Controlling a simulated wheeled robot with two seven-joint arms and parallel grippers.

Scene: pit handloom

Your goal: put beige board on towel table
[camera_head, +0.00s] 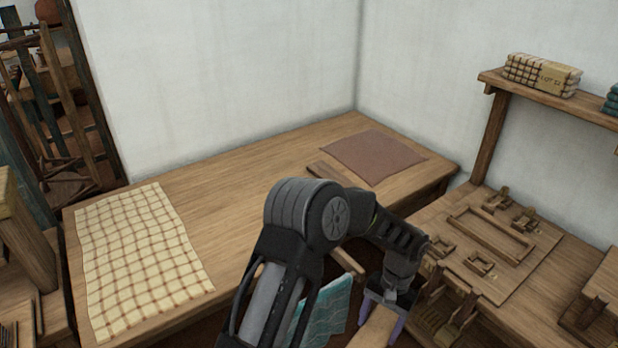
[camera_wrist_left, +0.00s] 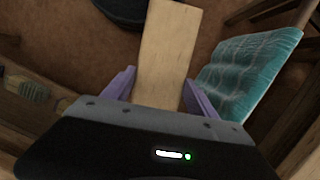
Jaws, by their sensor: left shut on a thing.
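My left gripper (camera_head: 383,308) is low at the bottom of the head view, in front of the table. It is shut on the beige board (camera_head: 372,331), a pale flat plank cut off by the bottom edge. In the left wrist view the beige board (camera_wrist_left: 164,50) extends away from between the purple fingers of the gripper (camera_wrist_left: 158,92), over the brown floor. The wooden table (camera_head: 235,190) stands beyond my arm. A checked cream towel (camera_head: 140,255) lies flat on its left end, and a brown cloth (camera_head: 374,157) lies at its far right. My right gripper does not show.
A teal cloth (camera_head: 325,310) hangs beside the gripper, also seen in the left wrist view (camera_wrist_left: 245,75). A wooden bench with small wooden parts (camera_head: 490,240) is at the right. A wall shelf (camera_head: 545,98) holds folded cloths. The table's middle is largely clear.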

